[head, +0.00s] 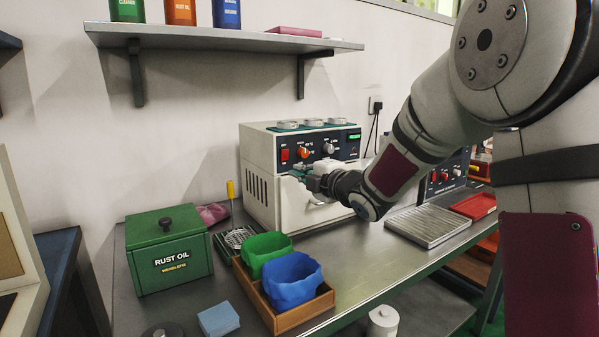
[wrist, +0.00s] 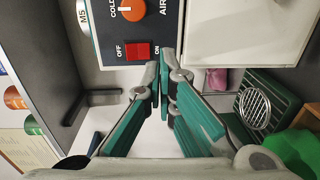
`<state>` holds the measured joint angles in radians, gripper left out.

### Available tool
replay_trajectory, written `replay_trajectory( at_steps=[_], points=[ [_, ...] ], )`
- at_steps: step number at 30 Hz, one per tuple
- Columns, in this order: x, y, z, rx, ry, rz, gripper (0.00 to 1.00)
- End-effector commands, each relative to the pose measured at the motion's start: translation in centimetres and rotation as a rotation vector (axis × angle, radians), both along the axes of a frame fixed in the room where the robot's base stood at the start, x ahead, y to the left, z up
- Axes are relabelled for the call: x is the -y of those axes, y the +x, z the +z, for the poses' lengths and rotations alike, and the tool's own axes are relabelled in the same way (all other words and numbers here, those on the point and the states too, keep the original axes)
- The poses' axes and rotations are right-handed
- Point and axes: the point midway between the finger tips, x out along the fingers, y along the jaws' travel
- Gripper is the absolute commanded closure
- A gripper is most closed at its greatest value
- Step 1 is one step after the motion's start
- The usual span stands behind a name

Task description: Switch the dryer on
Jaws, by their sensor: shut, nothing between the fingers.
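The dryer (head: 262,180) is a cream box on the bench with a dark control panel (head: 335,143). Its red rocker switch (head: 284,154) is at the panel's left end. In the wrist view the red switch (wrist: 138,51) sits between the words OFF and ON, beside an orange knob (wrist: 131,9). My gripper (head: 296,172) is in front of the panel, just below the knobs. In the wrist view my gripper (wrist: 161,72) is shut and empty, its tips close to the ON side of the switch. I cannot tell whether they touch the panel or which way the switch is tilted.
Rings (head: 312,122) lie on top of the dryer. A green rust oil box (head: 168,252), a wooden tray (head: 300,316) with green and blue bins, and a blue block (head: 218,319) stand on the bench. A metal tray (head: 430,226) lies to the right. A shelf (head: 220,38) hangs above.

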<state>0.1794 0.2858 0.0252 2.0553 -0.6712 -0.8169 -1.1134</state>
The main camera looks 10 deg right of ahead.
Motion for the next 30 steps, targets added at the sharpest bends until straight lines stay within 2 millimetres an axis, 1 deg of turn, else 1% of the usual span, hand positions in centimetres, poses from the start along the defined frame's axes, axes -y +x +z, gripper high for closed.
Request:
replay_trajectory(
  at_steps=[8, 12, 16, 21, 30],
  points=[
    [1.2, -3.5, -0.4, -0.002, -0.001, -0.002, 1.00],
    [1.9, -5.6, -0.6, -0.001, 0.000, -0.003, 1.00],
    [2.4, -7.1, -0.9, -0.001, 0.000, -0.002, 1.00],
    [2.7, -8.0, -1.0, -0.001, 0.000, -0.001, 1.00],
    [2.7, -8.1, -1.1, -0.001, 0.000, -0.001, 1.00]
  ],
)
